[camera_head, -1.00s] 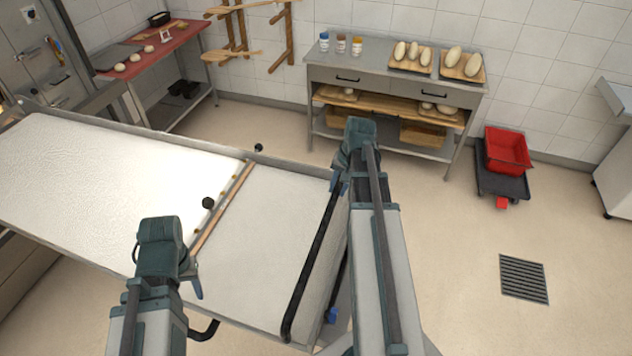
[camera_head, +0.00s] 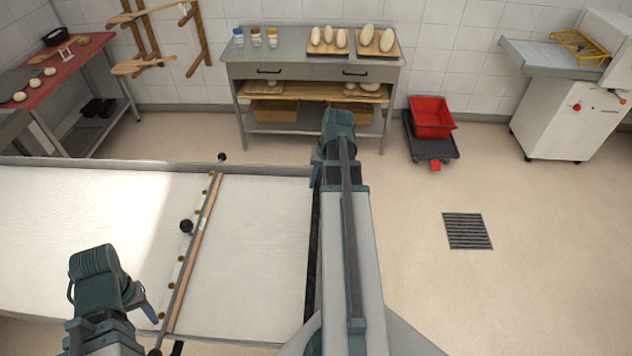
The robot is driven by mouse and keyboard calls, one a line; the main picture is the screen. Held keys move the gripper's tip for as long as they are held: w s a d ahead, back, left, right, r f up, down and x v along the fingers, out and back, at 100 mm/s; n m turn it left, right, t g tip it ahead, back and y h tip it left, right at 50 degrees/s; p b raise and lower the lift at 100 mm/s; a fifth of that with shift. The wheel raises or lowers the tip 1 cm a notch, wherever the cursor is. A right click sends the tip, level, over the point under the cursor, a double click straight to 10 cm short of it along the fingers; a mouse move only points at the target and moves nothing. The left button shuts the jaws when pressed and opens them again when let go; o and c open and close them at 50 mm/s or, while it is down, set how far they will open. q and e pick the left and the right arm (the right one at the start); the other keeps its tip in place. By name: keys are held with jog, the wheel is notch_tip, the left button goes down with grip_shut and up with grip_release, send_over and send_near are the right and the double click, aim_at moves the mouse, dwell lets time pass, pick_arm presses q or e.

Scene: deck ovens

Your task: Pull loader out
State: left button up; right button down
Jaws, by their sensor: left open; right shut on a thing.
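The loader (camera_head: 110,210) is a long flat white bed with metal side rails, running in from the left edge. A wooden strip (camera_head: 193,255) with a thin bar and black knobs crosses it. A dark handle bar (camera_head: 312,240) runs along its right end, partly hidden by my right arm. My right gripper (camera_head: 317,178) is shut on this handle near its far end; the fingertips are mostly hidden. My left gripper (camera_head: 146,306) is open above the near part of the bed, left of the wooden strip, and seems to hold nothing.
A steel table (camera_head: 310,72) with loaves on boards stands at the back. A red crate (camera_head: 432,118) sits on a dark dolly to its right. A white machine (camera_head: 565,120) stands at the far right. Open floor with a drain grate (camera_head: 467,231) lies right of my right arm.

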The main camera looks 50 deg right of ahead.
jog(key=shift+s+d, duration=0.1)
jog(key=shift+s, duration=0.05)
jog(key=c, duration=0.9)
grip_release()
pick_arm(q)
jog(key=shift+s+d, duration=0.1)
jog(key=shift+d, duration=0.05)
pick_arm(e)
jog(key=shift+o, duration=1.2)
jog(key=shift+s+d, duration=0.1)
pick_arm(q)
jog(key=shift+r+p, duration=0.75)
pick_arm(e)
jog(key=shift+r, duration=0.75)
pick_arm(q)
notch_tip(320, 180, up, 12)
jog(key=p, duration=1.2)
pick_arm(e)
notch_tip(320, 180, up, 12)
jog(key=s+d, duration=0.1)
jog(key=s, duration=0.1)
jog(key=shift+d, duration=0.3)
